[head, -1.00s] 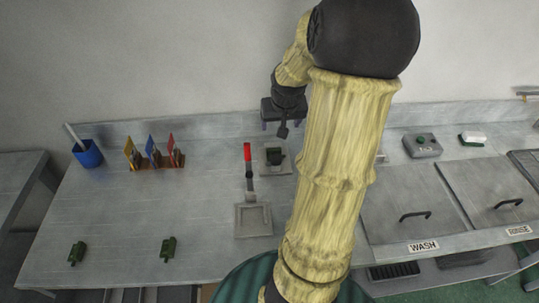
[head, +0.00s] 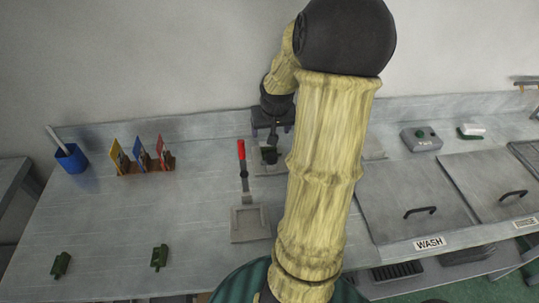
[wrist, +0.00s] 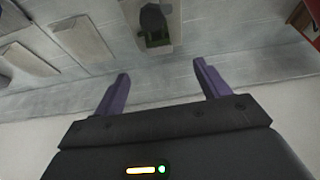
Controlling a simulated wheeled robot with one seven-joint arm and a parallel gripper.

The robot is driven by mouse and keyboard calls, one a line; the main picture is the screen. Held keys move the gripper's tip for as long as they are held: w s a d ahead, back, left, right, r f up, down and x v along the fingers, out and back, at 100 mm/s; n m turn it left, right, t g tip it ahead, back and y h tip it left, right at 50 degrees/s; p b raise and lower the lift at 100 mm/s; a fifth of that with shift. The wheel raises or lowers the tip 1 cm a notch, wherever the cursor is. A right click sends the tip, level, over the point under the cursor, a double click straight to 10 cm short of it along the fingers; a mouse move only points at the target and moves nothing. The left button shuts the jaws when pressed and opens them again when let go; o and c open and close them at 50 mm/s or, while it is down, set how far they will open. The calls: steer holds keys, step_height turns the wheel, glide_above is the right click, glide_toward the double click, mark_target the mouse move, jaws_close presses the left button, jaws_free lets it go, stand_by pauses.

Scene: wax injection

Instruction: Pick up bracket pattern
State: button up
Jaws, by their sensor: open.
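Two small dark green pieces lie apart on the left front of the bench, a left one (head: 61,265) and a right one (head: 160,257). I cannot tell which, if either, is the bracket pattern. A dark block (head: 269,155) sits on a small grey plate behind the red lever. It also shows at the top of the wrist view (wrist: 154,22), with some green at its lower edge. My gripper (head: 272,127) is above the back of the bench, near that block. In the wrist view its purple fingers (wrist: 160,70) are spread and empty, apart from the block.
A red-handled lever (head: 242,152) rises behind a square grey fixture (head: 250,223). A blue cup (head: 72,158) and coloured cards in a rack (head: 145,165) stand at the back left. Lidded WASH (head: 415,200) and RINSE tanks are at right. The left bench middle is clear.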

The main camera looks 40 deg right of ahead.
steer(key=b, duration=0.2)
glide_above(269, 150)
steer(key=s+a, duration=0.1)
steer(key=f, duration=0.9)
steer(key=shift+s+a+f, duration=0.2)
steer(key=shift+s, duration=0.15)
steer(key=shift+d, duration=0.1)
steer(key=x, duration=0.5)
steer(key=shift+s+d+f, duration=0.1)
steer(key=shift+f, duration=0.05)
steer(key=shift+s, duration=0.1)
steer(key=c, duration=1.1)
step_height(269, 150, up, 10)
steer(key=shift+r+p, duration=0.1)
steer(key=shift+p, duration=0.75)
steer(key=shift+c, duration=0.2)
